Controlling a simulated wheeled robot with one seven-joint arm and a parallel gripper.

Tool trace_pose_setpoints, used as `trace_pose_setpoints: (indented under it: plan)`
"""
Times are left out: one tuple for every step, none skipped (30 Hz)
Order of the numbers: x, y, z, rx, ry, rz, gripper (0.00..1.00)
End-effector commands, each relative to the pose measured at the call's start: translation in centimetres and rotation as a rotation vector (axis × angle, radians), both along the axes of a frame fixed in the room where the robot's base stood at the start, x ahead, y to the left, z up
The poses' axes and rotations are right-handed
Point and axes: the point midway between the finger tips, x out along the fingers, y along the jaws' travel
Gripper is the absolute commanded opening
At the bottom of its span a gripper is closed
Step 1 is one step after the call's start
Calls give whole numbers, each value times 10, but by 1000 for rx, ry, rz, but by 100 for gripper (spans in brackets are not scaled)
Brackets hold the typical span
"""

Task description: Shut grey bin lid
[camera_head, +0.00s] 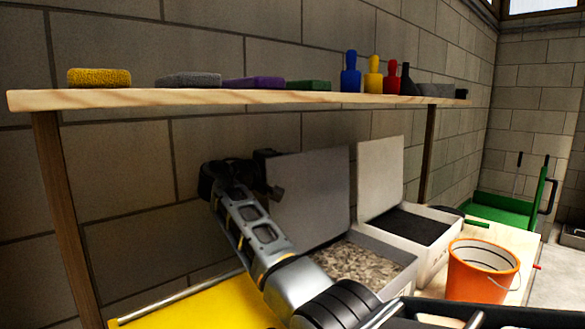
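The grey bin (402,272) stands on the bench with its grey lid (315,195) raised upright at the back, toward the wall. The bin holds pale brown, chip-like material (352,262). My arm reaches up from the lower middle, and my dark gripper (270,176) is at the lid's upper left edge. The gripper's fingers overlap that edge in the picture. I cannot tell whether they touch the lid or how far apart they are.
A white bin (435,262) with a raised white lid (381,178) and dark contents stands to the right. An orange bucket (482,272) stands farther right. A wooden shelf (200,97) with sponges and several bottles runs above. A yellow surface (205,305) lies lower left.

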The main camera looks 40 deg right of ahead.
Motion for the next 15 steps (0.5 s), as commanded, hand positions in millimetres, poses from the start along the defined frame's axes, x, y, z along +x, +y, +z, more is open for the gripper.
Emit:
trace_pose_setpoints:
  plan:
    - [0, 0, 0, 0, 0, 0, 38]
    - [0, 0, 0, 0, 0, 0, 38]
    - [0, 0, 0, 0, 0, 0, 38]
    - [0, 0, 0, 0, 0, 0, 38]
    - [0, 0, 0, 0, 0, 0, 35]
    - [0, 0, 0, 0, 0, 0, 31]
    - [0, 0, 0, 0, 0, 0, 28]
    - [0, 0, 0, 0, 0, 0, 26]
    - [0, 0, 0, 0, 0, 0, 22]
    - [0, 0, 0, 0, 0, 0, 19]
    - [0, 0, 0, 0, 0, 0, 16]
    - [0, 0, 0, 0, 0, 0, 12]
    - [0, 0, 0, 0, 0, 0, 9]
    - [0, 0, 0, 0, 0, 0, 6]
    - [0, 0, 0, 0, 0, 0, 3]
